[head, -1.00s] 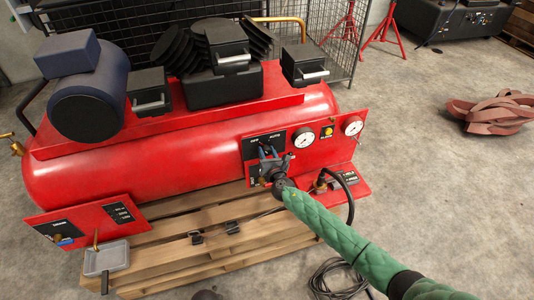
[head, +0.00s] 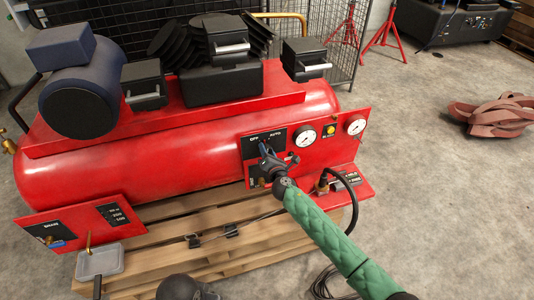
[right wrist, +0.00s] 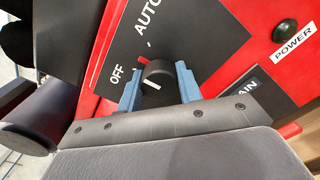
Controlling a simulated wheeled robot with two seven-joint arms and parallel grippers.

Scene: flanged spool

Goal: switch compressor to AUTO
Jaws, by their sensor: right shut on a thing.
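The compressor (head: 150,155) is a red horizontal tank with a red control panel on its front right. A black selector knob (right wrist: 157,72) with a white mark sits on a black plate labelled OFF and AUTO; the plate (head: 276,139) also shows in the head view. In the right wrist view the mark is on the knob's lower part, and its exact setting is hard to tell. My right gripper (head: 266,152) is at the plate, its blue fingers shut on the knob's two sides. In the head view it hides the knob.
A POWER label (right wrist: 294,41) and button are near the knob in the wrist view. A black hose (head: 352,195) curves below. The compressor stands on a wooden pallet (head: 190,222).

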